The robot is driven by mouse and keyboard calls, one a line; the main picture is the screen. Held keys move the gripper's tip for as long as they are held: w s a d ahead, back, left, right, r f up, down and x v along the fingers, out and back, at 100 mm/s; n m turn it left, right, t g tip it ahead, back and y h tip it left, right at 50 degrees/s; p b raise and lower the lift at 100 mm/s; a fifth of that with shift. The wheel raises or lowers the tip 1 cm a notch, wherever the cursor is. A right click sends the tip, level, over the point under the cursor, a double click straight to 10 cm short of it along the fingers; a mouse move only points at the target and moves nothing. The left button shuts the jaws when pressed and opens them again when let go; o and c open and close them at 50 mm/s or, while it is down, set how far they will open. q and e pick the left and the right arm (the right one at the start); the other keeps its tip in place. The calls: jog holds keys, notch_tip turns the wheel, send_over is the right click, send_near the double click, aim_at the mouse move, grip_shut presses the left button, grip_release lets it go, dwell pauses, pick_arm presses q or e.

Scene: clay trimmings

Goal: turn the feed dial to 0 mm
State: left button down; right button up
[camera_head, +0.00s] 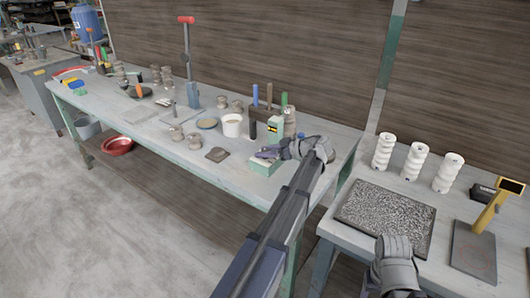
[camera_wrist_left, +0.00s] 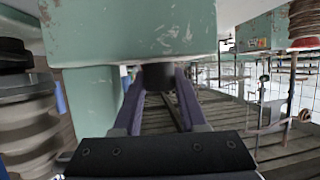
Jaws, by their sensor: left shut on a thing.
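The feed dial shows there as a dark knob (camera_wrist_left: 159,76) under the housing. My left gripper (camera_wrist_left: 160,88) is shut on this knob, one finger on each side. In the head view my left gripper (camera_head: 267,155) is at the machine's low front part, and its wrist hides some of it. The dial's scale and pointer cannot be read.
A white cup (camera_head: 232,125), small clay pots (camera_head: 176,133) and a dark flat piece (camera_head: 217,154) lie left of the machine. Tool handles (camera_head: 269,96) rise behind it. On the right table are white spools (camera_head: 417,161) and a speckled slab (camera_head: 386,216).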

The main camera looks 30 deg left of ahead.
pick_arm(q)
jog(key=shift+f+n+g, duration=0.15)
jog(key=shift+n+g, duration=0.65)
jog(key=shift+g, duration=0.1)
jog(key=shift+s, duration=0.1)
jog(key=shift+c, duration=2.2)
grip_release()
